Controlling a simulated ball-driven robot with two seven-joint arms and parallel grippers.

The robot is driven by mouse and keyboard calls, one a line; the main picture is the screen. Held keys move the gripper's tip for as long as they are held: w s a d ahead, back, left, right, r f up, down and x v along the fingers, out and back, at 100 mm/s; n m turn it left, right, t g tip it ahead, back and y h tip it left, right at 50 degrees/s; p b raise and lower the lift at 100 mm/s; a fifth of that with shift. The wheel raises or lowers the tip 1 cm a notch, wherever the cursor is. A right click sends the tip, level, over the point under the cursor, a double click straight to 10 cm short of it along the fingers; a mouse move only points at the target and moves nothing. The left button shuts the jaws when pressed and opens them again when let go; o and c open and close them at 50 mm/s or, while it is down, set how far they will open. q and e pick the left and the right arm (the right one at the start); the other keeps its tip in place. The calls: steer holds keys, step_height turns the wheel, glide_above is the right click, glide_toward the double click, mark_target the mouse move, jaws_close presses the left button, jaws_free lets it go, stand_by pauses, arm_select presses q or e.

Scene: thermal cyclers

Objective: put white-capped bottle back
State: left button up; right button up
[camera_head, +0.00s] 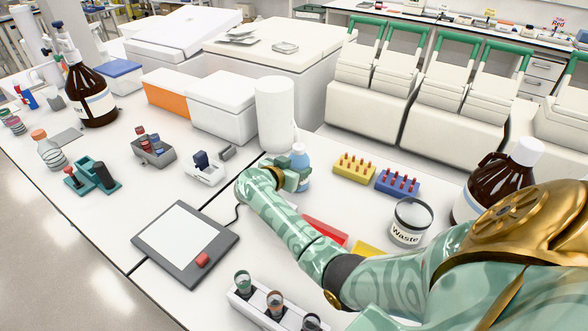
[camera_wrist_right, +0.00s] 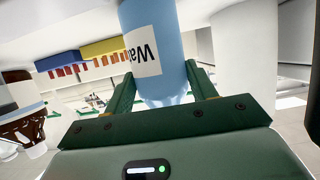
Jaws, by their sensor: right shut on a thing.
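My right gripper (camera_head: 290,176) is shut on a light blue bottle (camera_head: 301,166) with a pale, whitish top. In the right wrist view the bottle (camera_wrist_right: 172,35) stands between the two green fingers (camera_wrist_right: 162,85), and its white label reads "Wa", with the rest cut off. I cannot tell whether its base touches the bench. A large brown bottle with a white cap (camera_head: 527,152) stands at the right, partly behind my arm. My left gripper is not in view.
A white cylinder (camera_head: 275,112) stands just behind the held bottle. Yellow (camera_head: 354,168) and blue (camera_head: 398,184) tube racks and a "Waste" beaker (camera_head: 409,222) are to its right. A grey pad (camera_head: 185,244) lies at the front left. Thermal cyclers (camera_head: 372,85) line the back.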

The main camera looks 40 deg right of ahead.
steer(key=shift+a+f, duration=0.1)
steer(key=o, duration=0.3)
steer(key=shift+f, duration=0.1)
steer(key=o, duration=0.4)
steer(key=shift+r, duration=0.3)
steer(key=p+v, duration=0.3)
steer(key=v, duration=0.9)
steer(key=shift+s+a+f, duration=0.1)
